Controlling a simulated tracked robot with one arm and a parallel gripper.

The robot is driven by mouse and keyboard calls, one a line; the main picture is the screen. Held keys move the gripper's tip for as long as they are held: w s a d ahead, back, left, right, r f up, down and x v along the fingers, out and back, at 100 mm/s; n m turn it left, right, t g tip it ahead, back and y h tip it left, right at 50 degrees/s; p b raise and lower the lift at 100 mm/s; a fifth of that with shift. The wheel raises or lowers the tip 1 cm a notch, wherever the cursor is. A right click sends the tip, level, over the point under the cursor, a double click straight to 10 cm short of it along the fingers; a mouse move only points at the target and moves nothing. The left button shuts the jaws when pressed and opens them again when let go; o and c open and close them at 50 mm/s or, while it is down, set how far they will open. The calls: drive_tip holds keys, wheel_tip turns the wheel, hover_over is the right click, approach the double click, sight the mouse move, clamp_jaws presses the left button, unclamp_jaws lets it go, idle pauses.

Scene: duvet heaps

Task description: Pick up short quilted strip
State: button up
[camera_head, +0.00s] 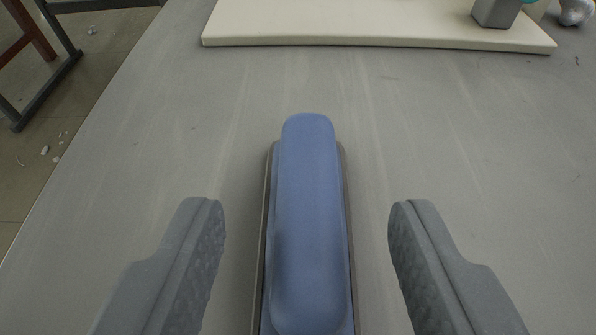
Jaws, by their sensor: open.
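A blue padded strip (308,215) with rounded ends lies lengthwise on a narrow grey-brown base (268,210) in the middle of the view. Its surface looks smooth; I see no clear quilting on it. Its near end runs to the bottom edge of the picture. My gripper (306,206) is open, with one grey textured finger on each side of the strip. A gap shows between each finger and the strip. Nothing is held.
The strip and base rest on a grey tabletop (450,130). A cream board (370,28) lies at the back, with a grey block (495,12) on it. A silvery object (575,12) stands at the far right. The table's left edge drops to the floor (60,120).

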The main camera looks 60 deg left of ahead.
sight(308, 222)
drive_tip(key=shift+x, duration=1.2)
clamp_jaws()
drive_tip(key=shift+r, duration=0.1)
